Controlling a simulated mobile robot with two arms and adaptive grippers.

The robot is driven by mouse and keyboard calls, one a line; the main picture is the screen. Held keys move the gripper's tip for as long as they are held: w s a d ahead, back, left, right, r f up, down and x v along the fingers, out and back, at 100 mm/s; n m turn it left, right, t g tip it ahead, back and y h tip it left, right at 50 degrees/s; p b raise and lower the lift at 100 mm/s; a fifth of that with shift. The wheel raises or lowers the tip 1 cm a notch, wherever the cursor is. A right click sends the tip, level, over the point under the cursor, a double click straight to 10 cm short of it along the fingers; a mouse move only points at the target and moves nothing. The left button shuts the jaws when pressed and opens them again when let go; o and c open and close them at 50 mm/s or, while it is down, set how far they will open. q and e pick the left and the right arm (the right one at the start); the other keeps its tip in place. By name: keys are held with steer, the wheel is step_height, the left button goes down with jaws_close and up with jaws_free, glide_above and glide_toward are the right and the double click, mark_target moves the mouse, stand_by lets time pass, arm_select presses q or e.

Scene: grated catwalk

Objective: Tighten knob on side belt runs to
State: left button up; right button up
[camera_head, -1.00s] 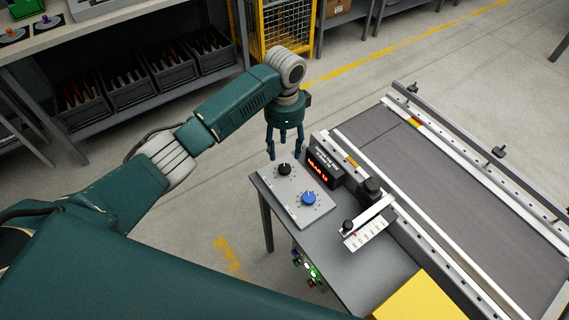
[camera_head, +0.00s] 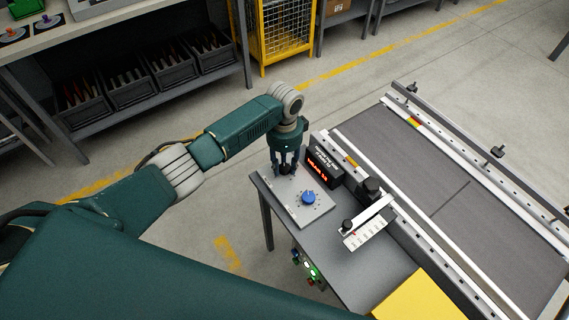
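My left gripper (camera_head: 284,170) points down over the far left part of the light grey control panel (camera_head: 312,216). Its fingers are at the black knob there, which they mostly hide; I cannot tell whether they grip it. A blue knob (camera_head: 308,197) with marks around it stands on the same panel, clear of the gripper. A black display (camera_head: 320,172) with red lit characters, too small to read surely, stands behind the panel. The conveyor's grey belt (camera_head: 420,165) shows a dark seam across it. My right gripper is not in view.
A black clamp knob (camera_head: 370,188) and a white scale plate (camera_head: 366,233) sit between the panel and the belt. A yellow block (camera_head: 420,298) is at the table's front. A shelf with dark bins (camera_head: 130,92) and a yellow cage (camera_head: 285,30) stand behind.

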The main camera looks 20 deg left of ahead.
mark_target(285, 167)
arm_select(q)
steer(key=c, duration=0.5)
steer(key=shift+m, duration=0.5)
steer(key=m, duration=0.4)
steer(key=shift+w+m, duration=0.1)
steer(key=shift+m, duration=0.3)
steer(key=m, duration=0.6)
steer(key=shift+r, duration=0.1)
stand_by(0.4)
steer(key=o, duration=1.2)
steer(key=shift+c, duration=0.2)
step_height(285, 167, up, 12)
